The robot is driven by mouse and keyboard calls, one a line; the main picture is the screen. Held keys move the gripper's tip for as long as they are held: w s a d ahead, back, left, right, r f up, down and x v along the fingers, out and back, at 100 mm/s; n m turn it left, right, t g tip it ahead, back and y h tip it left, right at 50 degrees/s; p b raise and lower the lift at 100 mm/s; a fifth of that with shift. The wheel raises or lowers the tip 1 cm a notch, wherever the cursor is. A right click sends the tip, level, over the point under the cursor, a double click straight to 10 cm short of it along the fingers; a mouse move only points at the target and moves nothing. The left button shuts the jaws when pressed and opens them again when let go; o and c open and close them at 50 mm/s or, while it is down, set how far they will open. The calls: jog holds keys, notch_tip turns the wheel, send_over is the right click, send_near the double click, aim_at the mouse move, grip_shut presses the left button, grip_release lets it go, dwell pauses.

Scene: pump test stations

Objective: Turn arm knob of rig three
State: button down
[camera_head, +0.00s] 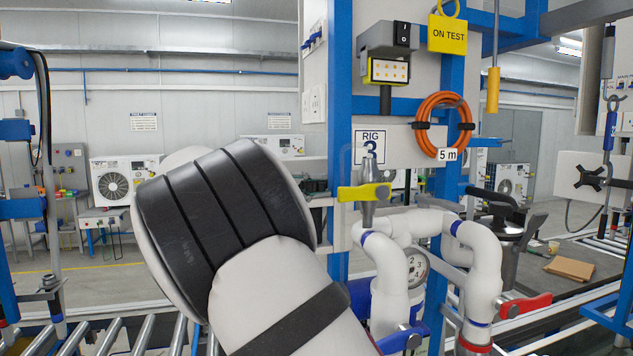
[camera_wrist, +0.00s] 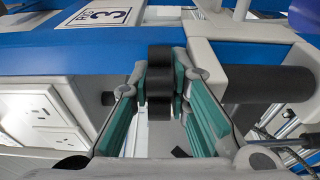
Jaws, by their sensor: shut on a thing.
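In the wrist view my gripper (camera_wrist: 161,88) has its two teal-padded fingers on either side of a black knob (camera_wrist: 160,54). The fingers are shut on it, and its dark end shows between the pads. The RIG 3 sign (camera_wrist: 107,15) is at the upper left of that view. In the head view the RIG 3 sign (camera_head: 370,146) is on the blue-framed panel. My own arm fills the lower middle there and hides the knob and my gripper.
White pipes (camera_head: 482,262) with a yellow-handled valve (camera_head: 364,192) and a red handle (camera_head: 524,305) stand right of my arm. A gauge (camera_head: 417,269) sits behind them. An orange coiled hose (camera_head: 443,126) hangs above. Rollers (camera_head: 104,338) run along the lower left.

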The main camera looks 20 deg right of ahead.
jog(key=c, duration=1.5)
grip_release()
jog(key=a, duration=0.4)
jog(key=s+a, duration=0.1)
jog(key=a, duration=0.3)
jog(key=s+a, duration=0.1)
jog(key=a, duration=0.3)
jog(key=shift+o, duration=0.2)
